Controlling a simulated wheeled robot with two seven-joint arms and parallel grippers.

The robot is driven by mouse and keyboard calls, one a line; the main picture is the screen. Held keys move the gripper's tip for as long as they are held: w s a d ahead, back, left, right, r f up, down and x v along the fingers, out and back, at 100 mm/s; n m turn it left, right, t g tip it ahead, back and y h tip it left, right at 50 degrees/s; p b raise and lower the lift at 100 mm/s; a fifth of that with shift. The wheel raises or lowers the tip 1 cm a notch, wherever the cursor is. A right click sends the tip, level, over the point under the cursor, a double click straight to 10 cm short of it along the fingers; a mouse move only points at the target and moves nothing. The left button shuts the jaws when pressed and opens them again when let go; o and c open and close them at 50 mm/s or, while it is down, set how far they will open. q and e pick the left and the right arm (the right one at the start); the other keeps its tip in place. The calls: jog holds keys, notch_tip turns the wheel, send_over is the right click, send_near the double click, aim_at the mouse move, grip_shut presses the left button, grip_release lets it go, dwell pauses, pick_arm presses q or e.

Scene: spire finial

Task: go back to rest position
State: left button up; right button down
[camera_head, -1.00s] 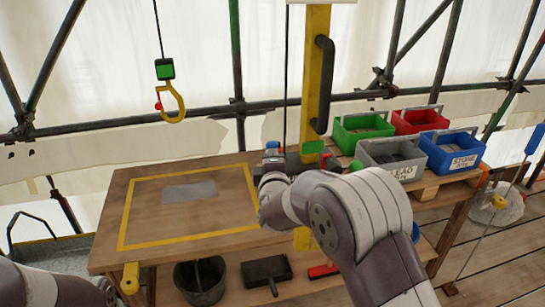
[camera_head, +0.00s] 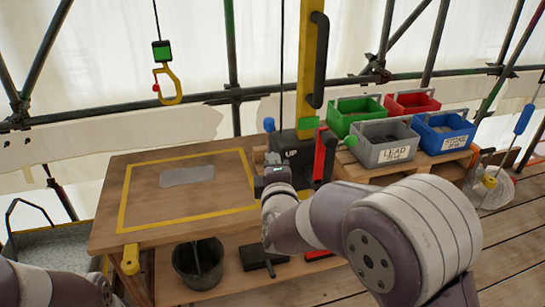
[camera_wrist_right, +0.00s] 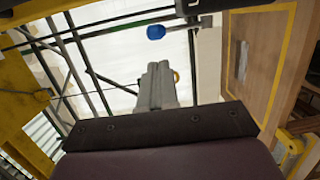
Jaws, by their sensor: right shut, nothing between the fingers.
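My right gripper (camera_head: 274,170) is in front of the black box marked UP (camera_head: 291,153) at the right end of the workbench (camera_head: 150,225). My forearm and wrist hide part of it. In the right wrist view its grey fingers (camera_wrist_right: 158,85) are together with nothing between them. My right arm reaches in from the lower right and covers the bench's right front. Part of my left arm shows at the lower left; its gripper is not in the picture.
A yellow post (camera_head: 307,60) with a black handle rises behind the box. Green (camera_head: 346,122), red (camera_head: 408,104), grey (camera_head: 386,153) and blue (camera_head: 442,142) bins stand at right. A yellow hook (camera_head: 168,85) hangs at left. A bucket (camera_head: 197,264) sits under the bench.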

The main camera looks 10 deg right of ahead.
jog(key=s+a+f+m+g+y, duration=0.2)
jog(key=s+f+m+g, duration=0.3)
jog(key=s+f, duration=0.15)
jog(key=s+a+f+m+g+y, duration=0.2)
jog(key=s+f+m+g, duration=0.3)
jog(key=f, duration=0.3)
pick_arm(q)
jog(key=shift+s+a, duration=0.1)
jog(key=shift+s, duration=0.05)
pick_arm(e)
jog(key=s+d+f+m+g, duration=0.1)
jog(key=s+d+m+g, duration=0.2)
jog(key=s, duration=0.3)
jog(key=s+d+f+m+g+h, duration=0.1)
jog(key=s+d+f+m+g, duration=0.1)
jog(key=s, duration=0.5)
jog(key=d+m, duration=0.1)
jog(key=d, duration=0.1)
jog(key=shift+d+f+g, duration=0.2)
jog(key=shift+d+g, duration=0.1)
jog(key=shift+g, duration=0.1)
